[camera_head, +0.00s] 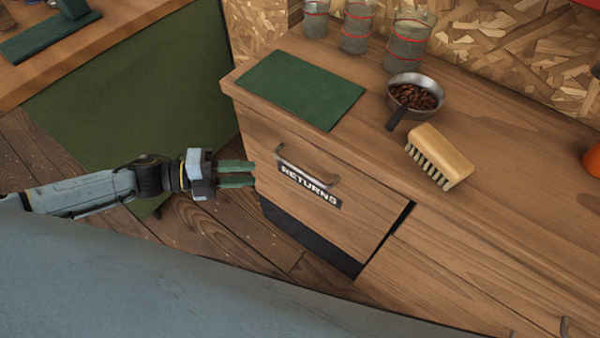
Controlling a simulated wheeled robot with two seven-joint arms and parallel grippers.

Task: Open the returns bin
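The returns bin is a wooden front (325,205) in the counter, with a dark label reading RETURNS (309,186). A metal bar handle (305,168) runs across its upper part. The front looks shut or nearly so; a dark gap shows along its right edge, and I cannot tell whether it stands slightly out. My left gripper (252,173) is just left of the bin front, below and left of the handle. Its two green fingers point right with a gap between them and nothing held. It is apart from the handle. My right gripper is not in view.
The countertop above holds a green mat (300,88), a pan of beans (414,95), a brush (440,155) and several jars (357,25) at the back. More wooden fronts (450,270) adjoin at right. A green-sided bench (135,90) stands at left, with wooden floor between.

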